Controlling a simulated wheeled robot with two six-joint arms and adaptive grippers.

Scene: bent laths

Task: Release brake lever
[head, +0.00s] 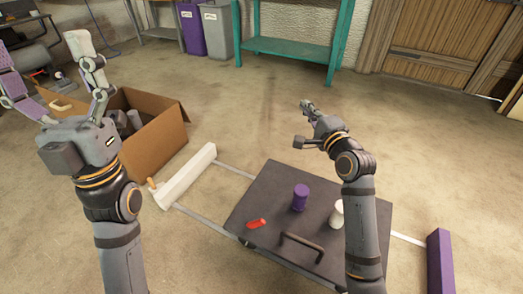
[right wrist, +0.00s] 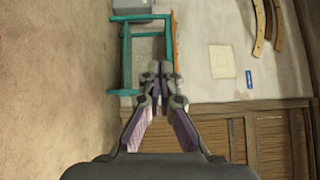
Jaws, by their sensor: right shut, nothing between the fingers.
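A small red lever-like piece (head: 256,223) lies near the left front edge of a dark flat cart top (head: 268,190); I take it for the brake lever, but cannot tell its exact position. My right gripper (head: 306,104) is shut and empty, held in the air beyond the cart's far edge, well away from the red piece. Its closed fingertips also show in the right wrist view (right wrist: 161,68), pointing towards the wall side. My left gripper (head: 50,72) is open and empty, raised at the left with its fingers spread wide, near the cardboard box.
A purple cylinder (head: 300,198), a white cup-like piece (head: 336,213) and a dark bar handle (head: 302,245) are on the cart top. A white beam (head: 186,176) and a purple beam (head: 440,262) flank it. A cardboard box (head: 160,138) stands left; a teal bench (head: 290,48) stands behind.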

